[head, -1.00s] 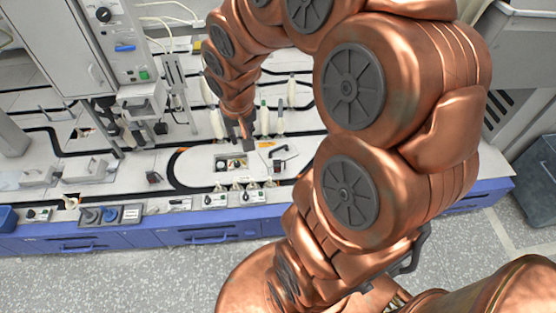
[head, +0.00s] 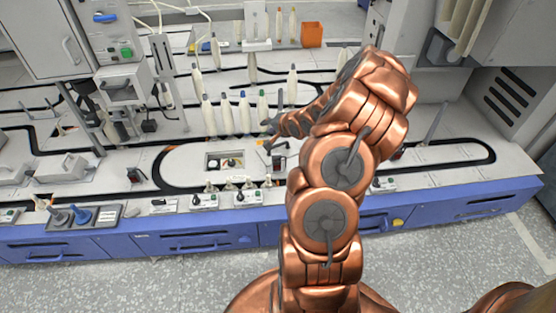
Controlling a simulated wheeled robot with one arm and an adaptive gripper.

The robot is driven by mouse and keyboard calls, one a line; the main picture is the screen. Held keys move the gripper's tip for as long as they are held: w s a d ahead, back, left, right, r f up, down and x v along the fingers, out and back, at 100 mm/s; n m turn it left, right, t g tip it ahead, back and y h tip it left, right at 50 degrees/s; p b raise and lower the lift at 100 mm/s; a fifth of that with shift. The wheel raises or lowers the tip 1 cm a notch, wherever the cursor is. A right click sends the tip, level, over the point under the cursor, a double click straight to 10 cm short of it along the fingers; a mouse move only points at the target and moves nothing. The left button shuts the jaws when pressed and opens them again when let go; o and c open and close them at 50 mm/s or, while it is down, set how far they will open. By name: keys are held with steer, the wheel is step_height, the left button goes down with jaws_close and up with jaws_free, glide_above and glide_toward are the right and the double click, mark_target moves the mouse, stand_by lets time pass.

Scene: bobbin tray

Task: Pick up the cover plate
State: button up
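What looks like the cover plate (head: 279,162), a small light grey piece with a black handle, lies on the white worktop just right of a rectangular opening (head: 224,168). Small round parts show inside the opening. My gripper (head: 266,128) is small and dark at the end of my copper arm, just behind and slightly left of the plate in the picture. Its height above the worktop is unclear. I cannot make out its fingers well enough to tell whether it is open or shut. My arm passes close to the plate's right side.
A row of upright bobbins (head: 245,112) stands close behind my gripper. Small switch boxes (head: 204,201) line the front edge above the blue drawers (head: 190,243). An orange bin (head: 312,35) stands at the back. The worktop to the right is mostly clear.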

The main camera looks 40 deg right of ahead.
mark_target(285, 157)
steer(key=s+d+f+m+t+b, duration=0.1)
steer(key=s+d+f+b, duration=0.1)
steer(key=f, duration=0.2)
steer(key=s+d+f+m+t+b, duration=0.1)
steer(key=s+d+f+m+b, duration=0.1)
steer(key=f, duration=0.3)
steer(key=s+d+f+m+t+b, duration=0.1)
steer(key=d+f+b, duration=0.1)
steer(key=f, duration=0.3)
steer(key=shift+s+d+m+b, duration=0.3)
steer(key=shift+s+d+m, duration=0.1)
steer(key=shift+d, duration=0.1)
steer(key=shift+b+x, duration=1.35)
steer(key=shift+x, duration=1.05)
steer(key=shift+r+b+x, duration=0.1)
steer(key=shift+b+x, duration=0.25)
steer(key=shift+x, duration=0.35)
steer(key=shift+r+b+x, duration=0.15)
steer(key=shift+b+x, duration=0.2)
steer(key=shift+x, duration=0.4)
steer(key=shift+w, duration=0.1)
jaws_close()
